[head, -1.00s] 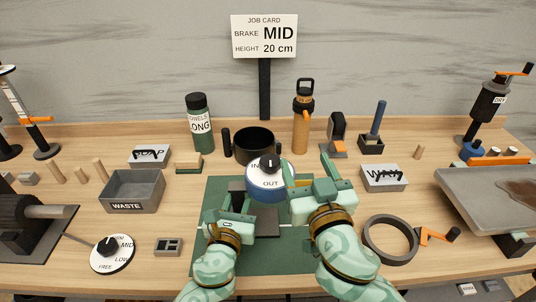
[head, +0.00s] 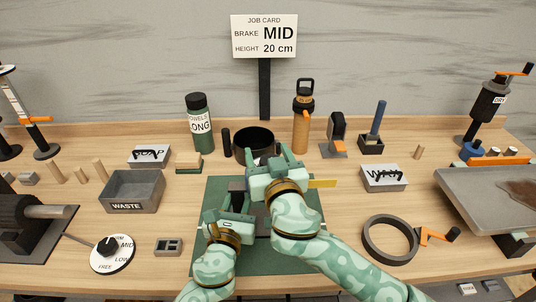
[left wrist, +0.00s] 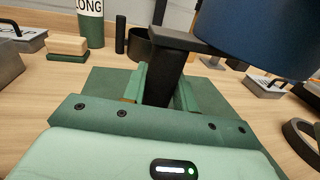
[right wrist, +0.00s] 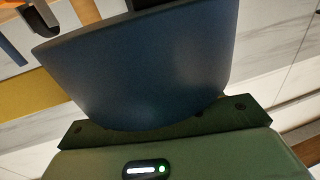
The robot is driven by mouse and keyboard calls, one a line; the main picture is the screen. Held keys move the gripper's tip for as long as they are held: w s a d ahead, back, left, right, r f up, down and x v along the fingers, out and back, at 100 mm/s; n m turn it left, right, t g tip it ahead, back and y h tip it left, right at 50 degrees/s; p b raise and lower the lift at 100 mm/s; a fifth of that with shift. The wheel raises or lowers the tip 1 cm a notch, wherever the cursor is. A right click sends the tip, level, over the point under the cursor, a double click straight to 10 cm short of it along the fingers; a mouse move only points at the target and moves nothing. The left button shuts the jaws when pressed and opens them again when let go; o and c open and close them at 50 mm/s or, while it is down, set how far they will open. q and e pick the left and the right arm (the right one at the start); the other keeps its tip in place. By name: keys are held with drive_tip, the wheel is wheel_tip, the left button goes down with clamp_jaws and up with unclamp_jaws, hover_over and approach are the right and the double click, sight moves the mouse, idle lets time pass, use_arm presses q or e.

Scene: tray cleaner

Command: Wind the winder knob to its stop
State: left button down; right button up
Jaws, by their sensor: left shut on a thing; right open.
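In the head view my right gripper (head: 270,164) is over the blue drum with the winder knob and hides nearly all of it. The drum's blue side shows large in the left wrist view (left wrist: 258,35) and in the right wrist view (right wrist: 150,65). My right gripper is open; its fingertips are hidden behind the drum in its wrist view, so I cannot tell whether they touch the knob. My left gripper (head: 236,198) is shut on a dark upright post (left wrist: 162,75) beside the drum, over the green mat (head: 262,256).
A yellow strip (head: 322,183) sticks out right of my right gripper. A black bowl (head: 254,140) and an orange bottle (head: 302,125) stand behind. The waste bin (head: 133,191) is left, a grey ring (head: 390,240) right. The job card (head: 264,36) reads MID, 20 cm.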

drive_tip(key=c, duration=1)
drive_tip(key=shift+o, duration=0.2)
drive_tip(key=shift+n+y, duration=0.4)
drive_tip(key=shift+y, duration=0.2)
drive_tip(key=n+g+y, duration=0.1)
drive_tip(key=n+y, duration=0.1)
drive_tip(key=y, duration=0.1)
drive_tip(key=shift+a, duration=0.2)
drive_tip(key=n+g+y, duration=0.2)
drive_tip(key=y, duration=0.1)
drive_tip(key=n+g+y, duration=0.1)
drive_tip(key=y, duration=0.1)
drive_tip(key=shift+s+a+n+g, duration=0.2)
drive_tip(key=shift+a+n+g, duration=0.1)
drive_tip(key=shift+n, duration=0.1)
drive_tip(key=n+g+y, duration=0.2)
drive_tip(key=g, duration=0.1)
drive_tip(key=n+g+y, duration=0.1)
drive_tip(key=n, duration=0.1)
drive_tip(key=shift+s+a+r+g, duration=0.1)
drive_tip(key=shift+s+a+g, duration=0.15)
drive_tip(key=shift+g, duration=0.15)
drive_tip(key=shift+s+n+g+y, duration=0.15)
drive_tip(key=shift+n+g+y, duration=0.55)
drive_tip(key=shift+g, duration=0.8)
